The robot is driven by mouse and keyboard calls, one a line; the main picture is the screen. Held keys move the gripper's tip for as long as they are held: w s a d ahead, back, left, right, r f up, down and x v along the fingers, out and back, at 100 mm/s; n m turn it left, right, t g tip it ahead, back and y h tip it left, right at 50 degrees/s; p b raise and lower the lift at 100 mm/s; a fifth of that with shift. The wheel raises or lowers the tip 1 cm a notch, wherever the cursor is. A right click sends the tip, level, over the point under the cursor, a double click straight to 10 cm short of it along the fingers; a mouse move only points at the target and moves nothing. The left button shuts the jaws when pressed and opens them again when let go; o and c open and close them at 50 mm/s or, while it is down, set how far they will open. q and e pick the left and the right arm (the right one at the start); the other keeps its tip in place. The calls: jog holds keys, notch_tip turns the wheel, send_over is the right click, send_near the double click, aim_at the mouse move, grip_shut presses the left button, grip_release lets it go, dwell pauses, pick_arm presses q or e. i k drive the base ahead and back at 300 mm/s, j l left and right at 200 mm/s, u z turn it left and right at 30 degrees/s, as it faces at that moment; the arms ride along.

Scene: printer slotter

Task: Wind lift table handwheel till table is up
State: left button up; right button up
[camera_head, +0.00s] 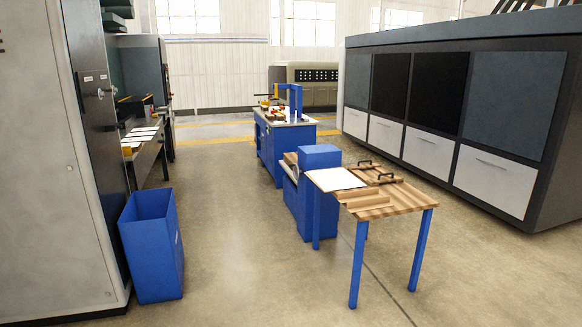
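No handwheel can be made out for sure from here. A wooden-topped table (400,203) with blue legs stands right of centre. A white sheet or board (335,179) and a wooden board with two black handles (378,173) lie on it. A blue machine (319,160) stands against its left side, with a pale curved part at its left that is too small to make out. I cannot tell which of these is the lift table. Neither of my grippers is in view.
A blue open bin (152,245) stands at left beside a tall grey cabinet (75,170). A blue workbench (268,148) with small tools stands farther back. A large dark machine (470,110) with white drawers lines the right. The floor between bin and table is clear.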

aim_at(296, 172)
jog(key=i+u, duration=0.1)
jog(key=i, duration=4.4)
